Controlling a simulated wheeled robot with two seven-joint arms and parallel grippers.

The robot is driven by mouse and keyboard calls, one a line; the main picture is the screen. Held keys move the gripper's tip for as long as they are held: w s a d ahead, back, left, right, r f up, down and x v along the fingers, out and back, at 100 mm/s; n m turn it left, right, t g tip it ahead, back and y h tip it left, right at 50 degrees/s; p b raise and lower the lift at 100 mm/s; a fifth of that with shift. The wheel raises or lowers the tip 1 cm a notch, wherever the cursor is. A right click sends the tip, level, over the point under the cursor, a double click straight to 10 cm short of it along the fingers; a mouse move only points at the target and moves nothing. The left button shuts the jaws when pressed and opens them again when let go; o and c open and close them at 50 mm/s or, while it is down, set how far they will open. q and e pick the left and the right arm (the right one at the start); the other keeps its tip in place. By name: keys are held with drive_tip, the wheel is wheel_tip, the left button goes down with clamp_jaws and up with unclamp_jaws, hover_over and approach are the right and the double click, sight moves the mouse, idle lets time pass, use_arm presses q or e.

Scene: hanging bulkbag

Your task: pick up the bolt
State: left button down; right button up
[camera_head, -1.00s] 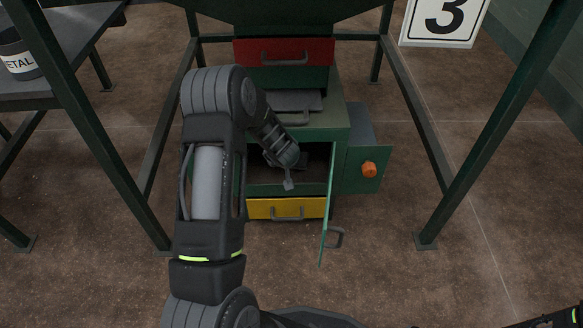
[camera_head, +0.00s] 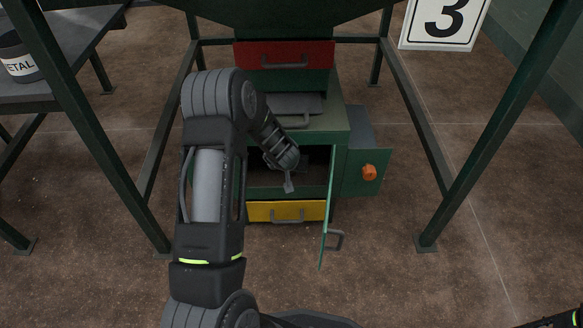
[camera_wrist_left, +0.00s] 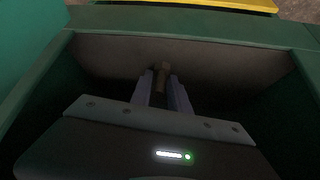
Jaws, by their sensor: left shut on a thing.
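In the left wrist view, my left gripper (camera_wrist_left: 162,88) is shut on a small brownish bolt (camera_wrist_left: 162,76), which stands up between the two fingertips inside a dark compartment. My right gripper is not in view; only a bit of dark arm shows at the lower right corner.
The compartment's green door (camera_head: 328,205) stands open toward me at its right. A yellow drawer (camera_head: 258,211) is below and a red drawer (camera_head: 310,52) above. A side box with an orange knob (camera_head: 369,172) is at the right. Green frame legs (camera_head: 500,130) stand on both sides.

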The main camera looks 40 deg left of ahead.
use_arm(q)
drive_tip(key=shift+r+p, duration=0.25)
drive_tip(key=shift+p, duration=0.1)
drive_tip(key=s+d, duration=0.4)
drive_tip(key=s, duration=0.4)
drive_tip(key=s+d+p, duration=0.1)
drive_tip(key=s+d, duration=0.3)
drive_tip(key=s, duration=0.4)
drive_tip(key=shift+f, duration=0.15)
drive_tip(key=shift+s, duration=0.15)
